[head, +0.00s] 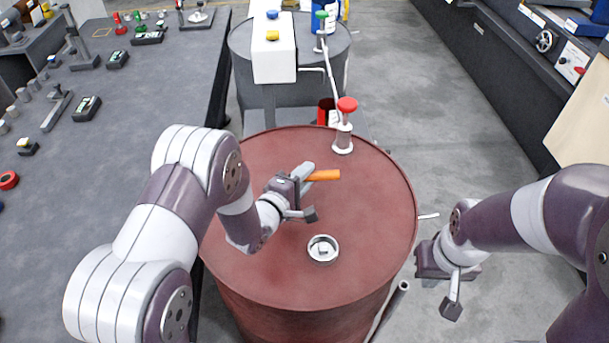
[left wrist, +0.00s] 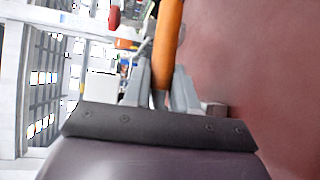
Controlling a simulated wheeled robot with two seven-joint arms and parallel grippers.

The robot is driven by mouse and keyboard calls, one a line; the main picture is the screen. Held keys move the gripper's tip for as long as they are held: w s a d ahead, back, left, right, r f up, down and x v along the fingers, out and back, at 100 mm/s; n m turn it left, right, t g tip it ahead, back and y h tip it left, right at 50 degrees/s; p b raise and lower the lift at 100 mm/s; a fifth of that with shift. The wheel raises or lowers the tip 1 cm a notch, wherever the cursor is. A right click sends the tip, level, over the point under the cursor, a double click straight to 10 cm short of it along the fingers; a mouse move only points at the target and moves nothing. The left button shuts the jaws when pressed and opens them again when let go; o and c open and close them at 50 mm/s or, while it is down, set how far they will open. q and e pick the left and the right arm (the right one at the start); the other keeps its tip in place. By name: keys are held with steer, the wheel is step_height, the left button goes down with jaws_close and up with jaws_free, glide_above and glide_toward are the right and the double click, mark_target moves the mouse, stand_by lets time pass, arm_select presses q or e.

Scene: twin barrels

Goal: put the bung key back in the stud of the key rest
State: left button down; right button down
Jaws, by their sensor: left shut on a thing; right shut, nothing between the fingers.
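The bung key shows as an orange bar (head: 324,176) above the near red barrel (head: 280,265); its far end is not clear. My left gripper (head: 305,172) is shut on it. In the left wrist view the orange bar (left wrist: 167,50) stands between the two grey fingers. A pale round fitting (head: 323,249) with a small piece in its middle sits in the barrel lid, in front of the gripper and apart from it. I cannot identify the key rest or its stud.
A red-knobbed white post (head: 344,135) stands at the lid's back edge. A white box (head: 273,50) with blue and yellow knobs stands behind, by a grey barrel (head: 335,52). A dark bench (head: 130,85) with small items lies left. The floor (head: 450,120) at right is clear.

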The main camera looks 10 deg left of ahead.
arm_select(q)
steer(key=shift+f+b, duration=0.35)
steer(key=shift+f, duration=0.1)
steer(key=c, duration=0.8)
jaws_free()
steer(key=v, duration=1.2)
steer(key=shift+s+a, duration=0.15)
steer(key=shift+s, duration=0.2)
